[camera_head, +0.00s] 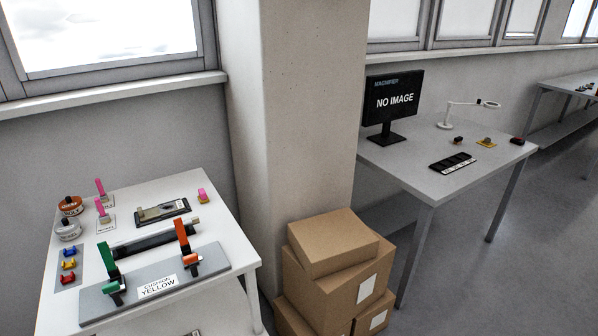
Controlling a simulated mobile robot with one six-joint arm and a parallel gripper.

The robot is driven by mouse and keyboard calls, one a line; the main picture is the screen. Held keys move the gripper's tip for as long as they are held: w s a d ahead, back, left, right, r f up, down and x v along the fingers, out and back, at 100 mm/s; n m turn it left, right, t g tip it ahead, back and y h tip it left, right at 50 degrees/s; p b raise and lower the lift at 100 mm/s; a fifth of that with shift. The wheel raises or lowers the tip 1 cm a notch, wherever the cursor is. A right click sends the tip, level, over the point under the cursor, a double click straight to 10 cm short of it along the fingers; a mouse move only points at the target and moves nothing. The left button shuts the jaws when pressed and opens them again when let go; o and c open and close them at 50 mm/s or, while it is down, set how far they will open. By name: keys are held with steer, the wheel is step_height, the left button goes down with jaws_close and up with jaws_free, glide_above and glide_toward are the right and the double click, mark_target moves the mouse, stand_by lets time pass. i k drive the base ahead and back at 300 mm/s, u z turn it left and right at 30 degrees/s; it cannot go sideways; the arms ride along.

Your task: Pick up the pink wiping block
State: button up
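A white table (226,238) stands at the left. A small pink block-like piece (203,195) sits near its back right corner, right of a dark tray. Two taller pink pieces stand at the back left: one upright (100,187), and one just in front of it (102,208) on a pale labelled card. I cannot tell for sure from this view which of the pink pieces is the wiping block. My gripper is not in view.
The table also holds a grey plate (205,268) labelled "CUSHION YELLOW" with green and orange upright handles, a dark cylinder (155,240), a dark tray (162,211) and two round tins. Cardboard boxes (330,242) are stacked right of the table, before a pillar (305,110).

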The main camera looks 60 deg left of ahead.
mark_target(203, 198)
steer(key=u, duration=0.75)
steer(key=k, duration=0.1)
steer(key=u, duration=2.35)
steer(key=i, duration=1.7)
steer(key=u, duration=0.05)
